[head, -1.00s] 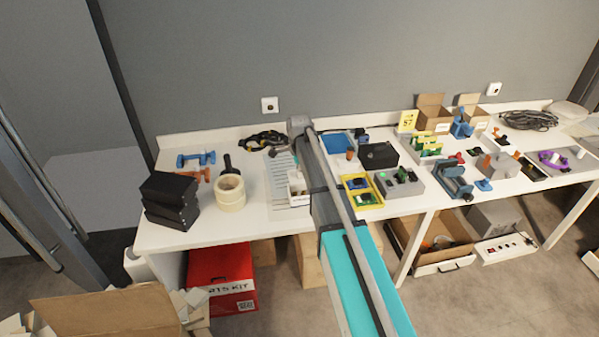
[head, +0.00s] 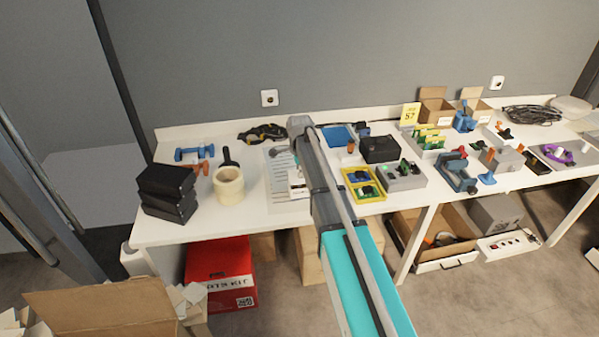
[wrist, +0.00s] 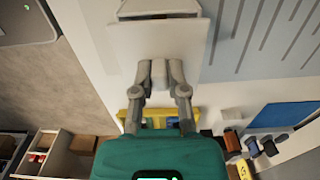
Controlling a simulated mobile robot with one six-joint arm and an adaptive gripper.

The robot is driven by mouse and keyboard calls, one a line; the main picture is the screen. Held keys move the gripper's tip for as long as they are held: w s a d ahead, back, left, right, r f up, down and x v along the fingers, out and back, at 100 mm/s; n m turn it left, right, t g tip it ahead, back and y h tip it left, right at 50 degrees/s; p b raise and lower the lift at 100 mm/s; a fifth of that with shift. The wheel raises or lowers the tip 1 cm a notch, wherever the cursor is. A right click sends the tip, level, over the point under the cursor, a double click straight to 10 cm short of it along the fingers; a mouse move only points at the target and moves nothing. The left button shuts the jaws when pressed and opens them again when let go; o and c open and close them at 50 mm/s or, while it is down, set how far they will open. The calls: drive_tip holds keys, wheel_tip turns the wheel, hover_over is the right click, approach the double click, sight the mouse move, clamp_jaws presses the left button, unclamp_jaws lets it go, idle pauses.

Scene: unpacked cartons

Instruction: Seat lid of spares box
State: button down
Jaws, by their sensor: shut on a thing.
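My gripper (wrist: 158,75) is in the wrist view, its two fingers shut on a small grey-white upright piece. That piece appears to be the handle of a flat white lid (wrist: 180,42) just beyond the fingertips. A pale raised edge (wrist: 158,6) shows at the top of that view; I cannot tell if it belongs to the spares box. In the head view a small white box (head: 297,191) stands beside my arm, partly hidden by it. The fingers are hidden there. Whether the lid touches the box cannot be told.
A striped sheet (head: 280,165) lies by the white box. Bare table (head: 262,222) shows in front.

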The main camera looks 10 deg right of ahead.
drive_tip(key=shift+f+b, duration=0.95)
drive_tip(key=shift+f, duration=0.05)
drive_tip(key=c, duration=0.6)
unclamp_jaws()
drive_tip(key=shift+r, duration=0.2)
